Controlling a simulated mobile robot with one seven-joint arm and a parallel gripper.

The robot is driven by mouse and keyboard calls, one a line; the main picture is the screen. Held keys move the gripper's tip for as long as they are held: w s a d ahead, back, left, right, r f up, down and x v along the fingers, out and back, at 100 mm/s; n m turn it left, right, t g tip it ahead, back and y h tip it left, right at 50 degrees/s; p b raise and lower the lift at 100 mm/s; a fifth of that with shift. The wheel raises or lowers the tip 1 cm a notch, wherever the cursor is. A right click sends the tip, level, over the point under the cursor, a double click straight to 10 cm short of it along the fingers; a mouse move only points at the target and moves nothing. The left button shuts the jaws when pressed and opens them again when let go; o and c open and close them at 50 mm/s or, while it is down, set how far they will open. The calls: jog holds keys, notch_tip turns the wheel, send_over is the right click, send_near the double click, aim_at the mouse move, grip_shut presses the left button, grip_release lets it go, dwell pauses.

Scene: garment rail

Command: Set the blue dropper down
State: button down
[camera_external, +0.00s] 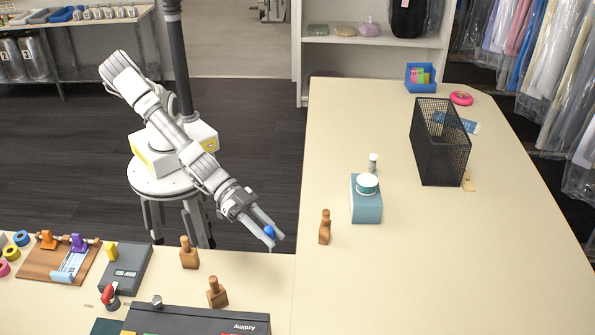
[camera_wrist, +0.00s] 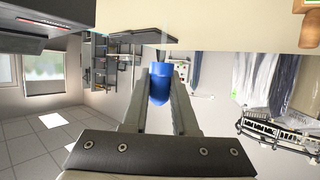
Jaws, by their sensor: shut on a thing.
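The blue dropper (camera_external: 269,232) is between the fingers of my gripper (camera_external: 273,238) in the external view, near the inner edge of the left counter. In the wrist view the blue dropper (camera_wrist: 160,84) shows as a rounded blue bulb with a pale, thin tip beyond it. My gripper (camera_wrist: 160,92) is shut on it, one finger on each side. In the external view the thin tip points down toward the counter (camera_external: 262,290). I cannot tell whether the tip touches the surface.
Wooden stamps (camera_external: 217,293) and (camera_external: 189,253) stand left of the dropper, and another wooden stamp (camera_external: 324,228) stands to the right. A dark case (camera_external: 195,322) lies in front. A teal box (camera_external: 366,205) and a black mesh basket (camera_external: 440,142) stand farther right. The right counter's near part is clear.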

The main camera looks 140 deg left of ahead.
jog(key=s+a+f+n+g+y+b, duration=0.1)
jog(key=s+a+n+y, duration=0.25)
jog(key=a, duration=0.65)
jog(key=s+a+f+n+g+y, duration=0.15)
jog(key=s+a, duration=0.25)
jog(key=a, duration=0.5)
jog(key=s+a+r+n+g+y+b, duration=0.1)
jog(key=s+a+n+g+y, duration=0.15)
jog(key=s+a, duration=0.45)
jog(key=s+a+r+n+g+y, duration=0.2)
jog(key=s+a+n+g, duration=0.15)
jog(key=s+a, duration=0.35)
jog(key=shift+t, duration=0.45)
jog(key=shift+s+a+f+b, duration=0.2)
jog(key=shift+a+f+b, duration=0.5)
jog(key=shift+a+f, duration=1.2)
jog(key=shift+s+a+f+b, duration=0.2)
jog(key=shift+a+f+b, duration=0.55)
jog(key=shift+a+f, duration=1.1)
jog(key=shift+s+a+f+b, duration=0.2)
jog(key=shift+a+f+b, duration=0.5)
jog(key=shift+a+f, duration=1.15)
jog(key=c, duration=1.2)
grip_release()
jog(key=shift+f, duration=0.15)
jog(key=o, duration=0.5)
